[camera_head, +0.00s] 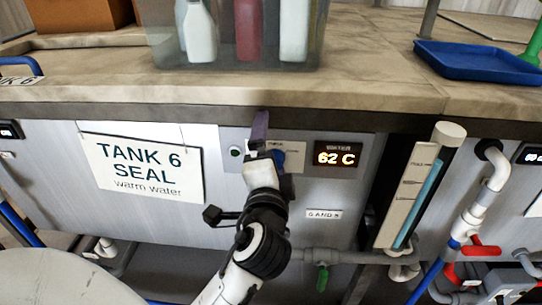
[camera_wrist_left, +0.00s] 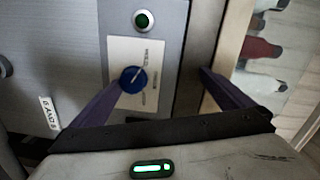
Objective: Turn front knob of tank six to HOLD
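The tank six front panel carries a blue round knob (camera_head: 280,157) on a pale label plate, partly hidden by my left gripper in the head view. The knob (camera_wrist_left: 133,79) shows clearly in the left wrist view, with a light mark on it; the plate's lettering is too small to read. My left gripper (camera_head: 273,150) is in front of the panel at the knob. In the left wrist view, its purple fingers (camera_wrist_left: 160,80) are spread wide, with the knob between them but nearer one finger; contact cannot be told. My right gripper is not in view.
A "TANK 6 SEAL warm water" sign (camera_head: 150,167) hangs left of the knob, a "62 C" display (camera_head: 337,154) right. A green indicator (camera_wrist_left: 145,20) is beside the plate. The worktop (camera_head: 370,90) overhangs the panel, holding a clear bin of bottles. Pipes (camera_head: 484,200) stand right.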

